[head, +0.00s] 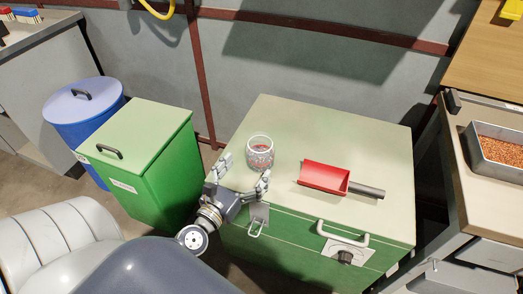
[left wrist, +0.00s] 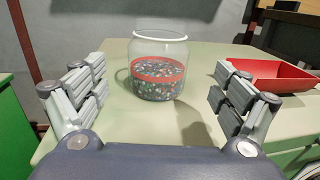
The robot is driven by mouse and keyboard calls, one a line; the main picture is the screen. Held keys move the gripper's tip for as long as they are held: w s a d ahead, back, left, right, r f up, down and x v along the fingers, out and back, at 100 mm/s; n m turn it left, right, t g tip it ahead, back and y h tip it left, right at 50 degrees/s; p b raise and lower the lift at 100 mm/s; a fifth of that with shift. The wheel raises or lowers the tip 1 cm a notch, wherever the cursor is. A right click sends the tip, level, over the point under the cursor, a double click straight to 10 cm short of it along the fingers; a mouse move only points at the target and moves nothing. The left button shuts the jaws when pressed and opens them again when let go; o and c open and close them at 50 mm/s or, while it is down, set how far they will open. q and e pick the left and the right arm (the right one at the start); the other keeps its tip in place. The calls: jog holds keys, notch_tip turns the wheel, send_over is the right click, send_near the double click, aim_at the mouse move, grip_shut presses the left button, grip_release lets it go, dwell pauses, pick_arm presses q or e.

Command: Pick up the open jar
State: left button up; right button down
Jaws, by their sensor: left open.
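The open jar (head: 260,153) is clear glass and stands upright on the pale green top of a green chest, near its left edge. In the left wrist view the jar (left wrist: 158,66) has a white rim, no lid, a red band and a grey speckled fill. My left gripper (head: 245,174) is open at the chest's front left edge, just short of the jar. In the left wrist view its fingers (left wrist: 157,96) are spread to either side, with the jar ahead between them and apart from both. My right gripper is not in view.
A red scoop (head: 325,177) with a dark handle lies right of the jar; it also shows in the left wrist view (left wrist: 268,74). A green bin (head: 140,150) and a blue drum (head: 85,110) stand left. A metal tray (head: 500,165) of orange granules sits far right.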

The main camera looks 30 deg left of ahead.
aim_at(267, 143)
pick_arm(q)
jog(key=shift+w+a, duration=0.1)
jog(key=shift+w, duration=1.15)
jog(key=shift+w+a+r+p, duration=0.1)
jog(key=shift+w+p, duration=0.1)
jog(key=shift+w, duration=0.65)
jog(key=shift+w+a+f+p, duration=0.1)
jog(key=shift+w+p, duration=0.1)
jog(key=shift+w, duration=0.65)
jog(key=shift+w+a+r+p, duration=0.1)
jog(key=shift+w+p, duration=0.1)
jog(key=shift+w, duration=0.65)
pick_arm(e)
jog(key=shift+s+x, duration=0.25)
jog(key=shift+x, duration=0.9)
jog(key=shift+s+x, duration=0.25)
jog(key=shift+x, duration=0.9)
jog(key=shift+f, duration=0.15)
pick_arm(q)
jog(key=c, duration=1.2)
